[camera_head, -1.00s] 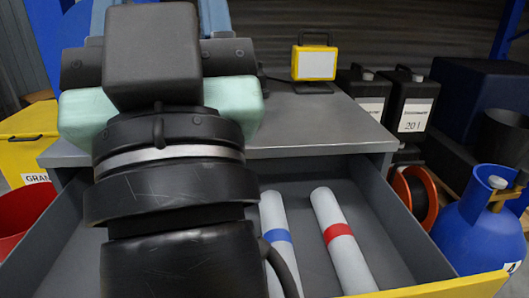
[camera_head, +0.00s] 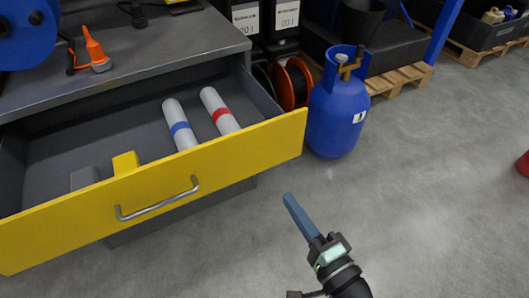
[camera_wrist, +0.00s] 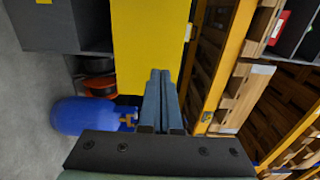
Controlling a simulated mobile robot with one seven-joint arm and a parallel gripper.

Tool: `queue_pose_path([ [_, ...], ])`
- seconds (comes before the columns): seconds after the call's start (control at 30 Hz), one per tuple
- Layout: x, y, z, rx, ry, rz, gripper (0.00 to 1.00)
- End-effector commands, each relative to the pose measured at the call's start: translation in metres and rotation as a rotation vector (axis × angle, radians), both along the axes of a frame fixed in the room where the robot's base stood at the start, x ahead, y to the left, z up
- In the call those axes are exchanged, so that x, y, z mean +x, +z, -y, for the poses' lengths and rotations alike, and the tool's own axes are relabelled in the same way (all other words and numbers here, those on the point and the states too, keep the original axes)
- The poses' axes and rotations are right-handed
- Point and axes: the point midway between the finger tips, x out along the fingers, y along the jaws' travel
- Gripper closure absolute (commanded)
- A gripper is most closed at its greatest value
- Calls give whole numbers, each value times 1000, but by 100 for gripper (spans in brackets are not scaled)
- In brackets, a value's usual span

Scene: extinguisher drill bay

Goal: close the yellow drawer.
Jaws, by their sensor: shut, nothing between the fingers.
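The yellow drawer (camera_head: 252,147) stands pulled well out of a grey cabinet (camera_head: 130,50) in the head view. Its front carries a metal bar handle (camera_head: 157,203). Inside lie two white rolls, one with a blue band (camera_head: 180,125) and one with a red band (camera_head: 220,111), a yellow block (camera_head: 126,163) and a grey block (camera_head: 84,178). My gripper (camera_head: 289,198) is shut and empty, in front of and to the right of the drawer front, apart from it in the head view. In the wrist view the fingers (camera_wrist: 160,75) overlap a yellow panel (camera_wrist: 145,45).
A blue gas cylinder (camera_head: 337,105) stands just right of the drawer's right end. A cable reel (camera_head: 292,83) sits behind it. The grey floor (camera_head: 430,170) to the right is mostly clear.

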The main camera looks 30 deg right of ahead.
Motion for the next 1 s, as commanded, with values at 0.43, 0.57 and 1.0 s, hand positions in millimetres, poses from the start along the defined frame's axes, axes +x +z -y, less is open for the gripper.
queue_pose_path([
  [0.43,83,1,2,-3,3,6,100],
  [0.57,108,1,2,-4,4,5,100],
  [1.0,139,1,3,-3,2,2,100],
])
